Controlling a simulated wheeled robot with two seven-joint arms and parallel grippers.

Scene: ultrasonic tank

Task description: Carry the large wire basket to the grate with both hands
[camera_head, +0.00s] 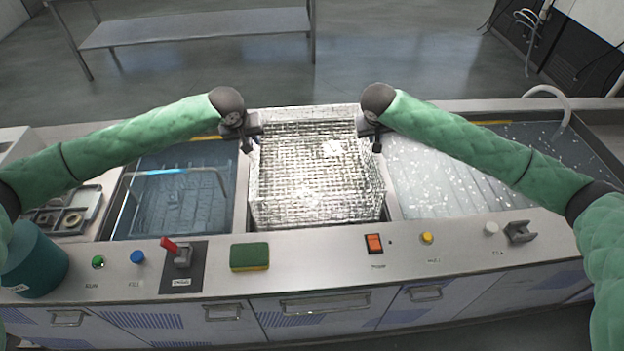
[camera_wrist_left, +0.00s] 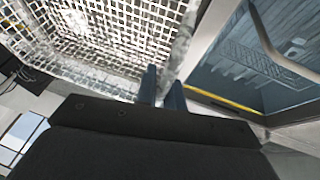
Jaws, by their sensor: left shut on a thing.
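The large wire basket (camera_head: 316,178), a shiny mesh box, is upright in the middle of the counter between two basins; whether its bottom touches anything is hidden. My left gripper (camera_head: 250,145) is shut on its left rim. In the left wrist view, the two fingers (camera_wrist_left: 162,90) meet the basket's edge, and the mesh (camera_wrist_left: 110,35) fills the upper left. My right gripper (camera_head: 375,145) is at the right rim, with its fingers too small and dark to read. A slatted, droplet-covered surface (camera_head: 445,180), perhaps the grate, lies right of the basket.
A water-filled tank (camera_head: 172,205) with a wire frame lies left of the basket. The front ledge carries a red-handled lever (camera_head: 181,257), a green-yellow sponge (camera_head: 249,257) and an orange switch (camera_head: 374,243). A teal tub (camera_head: 38,265) stands front left.

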